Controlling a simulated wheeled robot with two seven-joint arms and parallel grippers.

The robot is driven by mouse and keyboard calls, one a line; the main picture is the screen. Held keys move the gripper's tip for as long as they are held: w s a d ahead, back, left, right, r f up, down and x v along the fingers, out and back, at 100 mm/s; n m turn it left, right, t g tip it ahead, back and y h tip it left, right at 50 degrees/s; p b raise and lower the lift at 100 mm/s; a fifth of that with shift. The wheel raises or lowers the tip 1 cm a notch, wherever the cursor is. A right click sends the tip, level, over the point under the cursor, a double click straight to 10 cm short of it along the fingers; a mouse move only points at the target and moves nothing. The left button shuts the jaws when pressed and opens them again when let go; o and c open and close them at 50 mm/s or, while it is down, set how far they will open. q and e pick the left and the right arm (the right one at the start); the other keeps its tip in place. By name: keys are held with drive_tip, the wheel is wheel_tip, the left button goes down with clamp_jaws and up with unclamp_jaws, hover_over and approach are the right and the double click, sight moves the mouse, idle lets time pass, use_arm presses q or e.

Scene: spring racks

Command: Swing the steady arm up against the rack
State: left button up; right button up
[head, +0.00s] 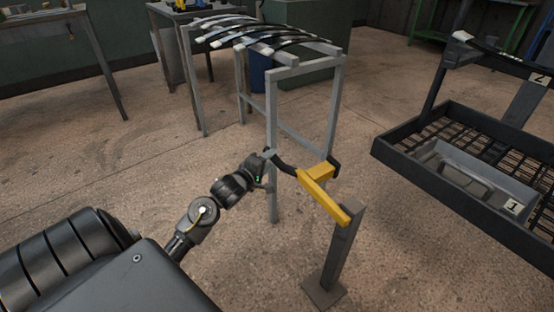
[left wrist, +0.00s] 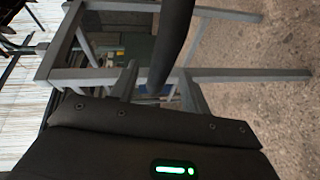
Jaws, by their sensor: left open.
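The steady arm (head: 322,195) is a yellow bar on top of a grey post (head: 343,250), with a yellow crosspiece and black curved horns at its far end. It lies in front of the grey rack (head: 271,120), low by its near legs; I cannot tell whether it touches them. My left gripper (head: 268,156) is at the tip of the left black horn. In the left wrist view a dark bar, seemingly that horn (left wrist: 175,40), runs between the open fingers (left wrist: 158,85). The rack also shows there (left wrist: 60,45). My right gripper is not in view.
Several dark leaf springs (head: 262,34) with pale ends lie across the rack's top. A dark crate stand (head: 430,175) holding a grey tray marked 1 (head: 475,180) is at the right. A table (head: 45,18) stands at the back left. Floor between is clear.

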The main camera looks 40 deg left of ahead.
use_arm(q)
drive_tip(key=shift+w+a+f+b, duration=0.15)
drive_tip(key=shift+w+b, duration=0.1)
drive_tip(key=shift+w, duration=0.65)
drive_tip(key=shift+w+a+f+b, duration=0.1)
drive_tip(key=shift+w+b, duration=0.2)
drive_tip(key=shift+w, duration=0.55)
drive_tip(key=shift+w+a+f+b, duration=0.15)
drive_tip(key=shift+w+b, duration=0.1)
drive_tip(key=shift+w, duration=0.65)
drive_tip(key=shift+d, duration=0.1)
clamp_jaws()
